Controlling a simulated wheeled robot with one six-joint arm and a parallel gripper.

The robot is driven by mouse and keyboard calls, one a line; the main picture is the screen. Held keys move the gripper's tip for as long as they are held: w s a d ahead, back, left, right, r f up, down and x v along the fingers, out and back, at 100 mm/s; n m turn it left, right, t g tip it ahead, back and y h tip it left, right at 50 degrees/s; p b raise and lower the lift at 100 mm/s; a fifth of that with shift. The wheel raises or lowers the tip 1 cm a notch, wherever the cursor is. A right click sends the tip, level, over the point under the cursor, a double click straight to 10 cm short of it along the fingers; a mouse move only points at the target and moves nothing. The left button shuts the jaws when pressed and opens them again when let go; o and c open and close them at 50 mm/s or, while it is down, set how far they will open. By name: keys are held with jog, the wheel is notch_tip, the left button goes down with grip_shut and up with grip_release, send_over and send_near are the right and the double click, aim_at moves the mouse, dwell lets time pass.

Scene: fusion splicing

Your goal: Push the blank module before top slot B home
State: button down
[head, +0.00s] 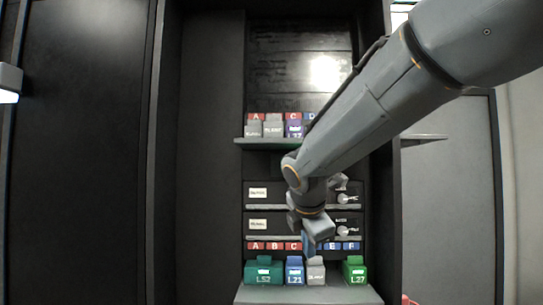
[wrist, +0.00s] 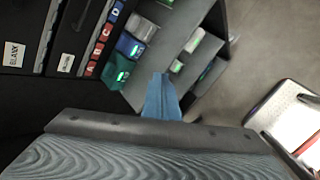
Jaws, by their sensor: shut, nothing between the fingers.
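The grey blank module (head: 273,129) sits on the upper shelf between the red A and C labels. It covers the place where the B label would show, and how far it stands out from its slot I cannot tell. Another grey module (head: 254,129) is left of it and a blue module (head: 294,129) marked 22 is right of it. My gripper (head: 309,244) is shut and empty, well below the upper shelf, pointing down in front of the lower label row. Its closed bluish fingers (wrist: 163,98) show in the wrist view over the lower ledge. The upper row is not seen there.
The lower ledge (head: 336,294) holds a teal module (head: 264,271), a blue module (head: 294,270), a grey module (head: 316,271) and a green module (head: 355,270). Two drawer-like units with knobs stand between the shelves. My arm crosses the upper right of the head view.

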jog(key=a+r+n+t+p, duration=0.1)
jog(key=a+r+n+t, duration=0.2)
jog(key=r, duration=0.9)
jog(key=w+a+r+n+t+p, duration=0.1)
jog(key=a+r+n+p, duration=0.15)
jog(key=r+n, duration=0.65)
jog(key=a+r+n+t+p, duration=0.15)
jog(key=a+r, duration=0.25)
jog(key=r, duration=1)
jog(key=b, duration=0.2)
send_near(273, 124)
jog(key=shift+w+f, duration=1.1)
jog(key=shift+f, duration=1.05)
jog(key=shift+y, duration=0.4)
jog(key=shift+w+d+p, duration=0.15)
jog(key=shift+w+p, duration=1.05)
jog(key=shift+w, duration=0.3)
jog(key=shift+w+d+p, duration=0.15)
jog(key=shift+w+p, duration=1.05)
jog(key=shift+w, duration=0.25)
jog(key=shift+w+d+p, duration=0.15)
jog(key=shift+w+p, duration=1.05)
jog(key=shift+w, duration=1.15)
jog(key=shift+s+a+b, duration=0.1)
jog(key=shift+s+b, duration=1.5)
jog(key=shift+s, duration=2.45)
